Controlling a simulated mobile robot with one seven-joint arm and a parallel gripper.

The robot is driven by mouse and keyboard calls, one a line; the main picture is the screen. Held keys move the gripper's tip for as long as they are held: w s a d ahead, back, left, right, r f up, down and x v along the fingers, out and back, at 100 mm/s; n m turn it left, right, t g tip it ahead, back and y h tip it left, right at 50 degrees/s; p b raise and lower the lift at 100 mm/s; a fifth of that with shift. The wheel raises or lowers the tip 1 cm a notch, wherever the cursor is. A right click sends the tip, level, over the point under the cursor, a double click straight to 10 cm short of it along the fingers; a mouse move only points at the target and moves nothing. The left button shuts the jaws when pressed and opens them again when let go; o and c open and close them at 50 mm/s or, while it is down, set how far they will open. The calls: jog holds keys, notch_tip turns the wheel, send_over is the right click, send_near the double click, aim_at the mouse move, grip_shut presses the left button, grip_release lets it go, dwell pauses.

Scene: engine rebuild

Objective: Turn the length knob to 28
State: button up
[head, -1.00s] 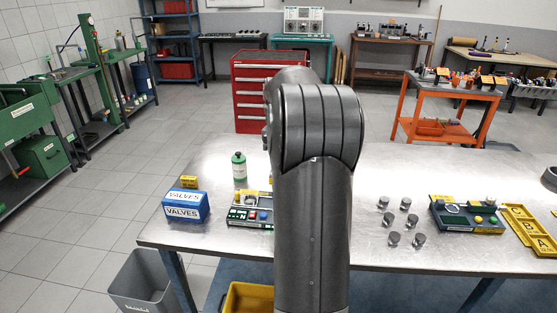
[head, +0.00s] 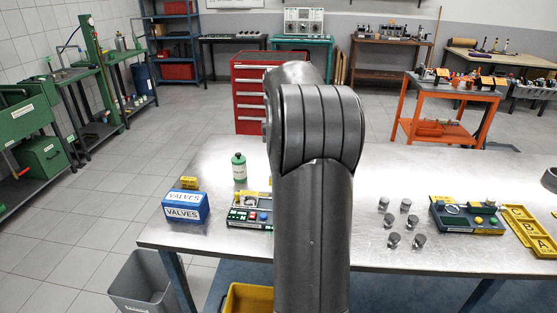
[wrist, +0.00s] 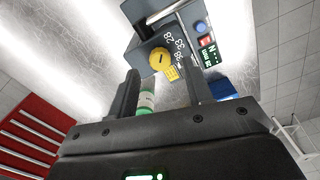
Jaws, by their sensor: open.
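The length knob (wrist: 160,60) is a yellow disc on a grey device (wrist: 148,42) in the wrist view, with the numbers 28, 33 and 38 printed beside it. Which number it points at is too small to tell. My gripper (wrist: 162,77) is open, its two dark fingers spread on either side of the knob in the picture; I cannot tell whether they touch it. The device also carries a green display, a red button (wrist: 206,41) and a blue button. In the head view the device (head: 248,218) is partly behind my arm, which hides the gripper and knob.
Several metal cylinders (head: 393,240), a second device (head: 467,226) and a yellow tray (head: 535,244) lie on the right of the steel table.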

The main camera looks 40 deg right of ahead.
notch_tip(320, 180, up, 8)
jog(key=shift+r, duration=0.1)
dwell(0.6)
jog(key=s+a+r+m+t+h, duration=0.1)
jog(key=s+a, duration=0.3)
jog(key=a, duration=0.6)
jog(key=s+a+r+m+t, duration=0.15)
jog(key=s+a, duration=0.25)
jog(key=a, duration=0.6)
jog(key=s+a+f+m+t, duration=0.1)
jog(key=s+a+f, duration=0.4)
jog(key=s, duration=0.3)
jog(key=s+a+f+m+t+y, duration=0.1)
jog(key=s+a+f+m+t, duration=0.1)
jog(key=s+a+f, duration=0.3)
jog(key=s+a, duration=0.2)
jog(key=shift+s, duration=0.4)
